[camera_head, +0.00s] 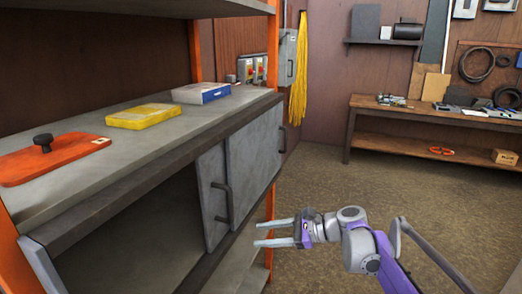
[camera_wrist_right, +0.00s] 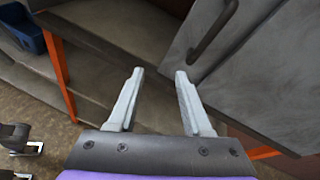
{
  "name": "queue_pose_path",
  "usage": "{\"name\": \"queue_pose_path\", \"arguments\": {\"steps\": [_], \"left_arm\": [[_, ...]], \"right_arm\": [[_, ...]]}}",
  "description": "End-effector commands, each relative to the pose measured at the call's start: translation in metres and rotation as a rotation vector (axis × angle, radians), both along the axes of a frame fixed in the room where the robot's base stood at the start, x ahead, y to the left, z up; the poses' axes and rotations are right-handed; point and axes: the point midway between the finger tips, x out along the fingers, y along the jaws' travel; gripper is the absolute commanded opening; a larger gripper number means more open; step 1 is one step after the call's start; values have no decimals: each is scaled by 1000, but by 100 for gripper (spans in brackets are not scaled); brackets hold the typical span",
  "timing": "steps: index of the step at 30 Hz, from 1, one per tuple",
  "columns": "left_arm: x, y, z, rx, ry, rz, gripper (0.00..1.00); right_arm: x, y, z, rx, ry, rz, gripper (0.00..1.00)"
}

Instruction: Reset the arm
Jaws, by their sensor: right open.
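My right gripper (camera_head: 272,233) is in the lower middle of the head view, its arm coming in from the lower right. Its two pale fingers point left toward the grey cabinet. In the right wrist view the fingers (camera_wrist_right: 156,90) are apart with nothing between them. A grey sliding door (camera_wrist_right: 262,65) with a dark handle (camera_wrist_right: 212,32) is just beyond and to the right of the fingers there. I cannot tell whether the gripper touches anything, but a gap seems to show.
The grey cabinet top (camera_head: 85,122) holds an orange board with a black knob (camera_head: 60,158), a yellow box (camera_head: 142,116) and a blue-and-white box (camera_head: 201,93). The left cabinet bay is open. A wooden workbench (camera_head: 430,114) stands at the back right. Brown floor (camera_head: 340,185) between is clear.

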Motion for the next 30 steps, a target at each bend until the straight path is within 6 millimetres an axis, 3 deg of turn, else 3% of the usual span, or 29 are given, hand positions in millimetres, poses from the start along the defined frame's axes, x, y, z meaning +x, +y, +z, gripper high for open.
{"name": "queue_pose_path", "arguments": {"steps": [1, 8, 15, 18, 24, 30], "left_arm": [[1, 0, 4, 0, -2, 0, 50], [3, 0, 12, 0, -6, 0, 50], [5, 0, 21, 0, -10, 0, 50], [6, 0, 24, 0, -12, 0, 50], [8, 0, 28, 0, -14, 0, 50], [8, 0, 28, 0, -15, 0, 50]], "right_arm": [[-25, -1, -5, -101, -68, 20, 50], [-124, -33, -54, -583, -395, 192, 50], [-225, -92, -111, -1065, -718, 513, 50], [-259, -117, -133, -1236, -829, 673, 50], [-299, -151, -161, -1451, -963, 918, 50], [-307, -160, -168, -1505, -995, 991, 50]]}}
